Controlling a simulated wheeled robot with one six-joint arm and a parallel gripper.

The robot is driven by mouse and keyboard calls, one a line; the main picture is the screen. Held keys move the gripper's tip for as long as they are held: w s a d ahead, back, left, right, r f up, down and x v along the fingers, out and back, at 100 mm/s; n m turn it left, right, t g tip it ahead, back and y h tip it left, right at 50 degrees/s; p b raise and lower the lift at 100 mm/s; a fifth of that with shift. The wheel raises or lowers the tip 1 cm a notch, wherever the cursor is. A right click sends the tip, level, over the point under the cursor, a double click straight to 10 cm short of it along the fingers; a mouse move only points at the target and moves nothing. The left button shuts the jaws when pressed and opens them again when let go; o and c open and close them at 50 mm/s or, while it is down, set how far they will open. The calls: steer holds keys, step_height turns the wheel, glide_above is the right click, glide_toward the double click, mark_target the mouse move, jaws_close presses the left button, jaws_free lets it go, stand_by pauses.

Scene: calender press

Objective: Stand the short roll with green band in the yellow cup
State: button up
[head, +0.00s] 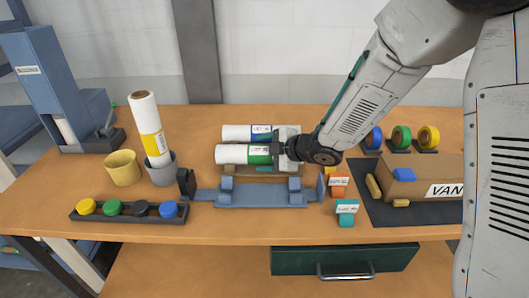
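The short white roll with the green band (232,154) lies on its side on a low rack near the middle of the table. My gripper (277,153) is at the right part of this roll, over or beside its green band. The gripper hides the roll's right end, and I cannot tell whether its fingers are closed on it. The yellow cup (122,173) stands upright at the left of the table, and no roll stands in it.
A roll with a blue band (236,132) lies just behind the green-banded one. A grey cup (162,175) beside the yellow cup holds a tall roll with a yellow band (146,120). A blue cradle (261,196) and a dark tray with coloured caps (125,215) are in front.

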steer(key=shift+r, duration=0.15)
steer(key=s+d+r+m+t+h, duration=0.1)
steer(key=s+d+r+m+h, duration=0.35)
steer(key=d, duration=0.45)
steer(key=s+d+r+m+h, duration=0.3)
steer(key=d+r+m, duration=0.15)
steer(key=d, duration=0.35)
steer(key=s+d+r+m+t+h, duration=0.1)
steer(key=s+d+r+m+h, duration=0.25)
steer(key=d+r, duration=0.4)
steer(key=s+f+m+g+y, duration=0.1)
steer(key=s+m+g, duration=0.7)
steer(key=s, duration=1.6)
steer(key=shift+m, duration=0.45)
steer(key=shift+o, duration=0.5)
steer(key=shift+w+f, duration=0.1)
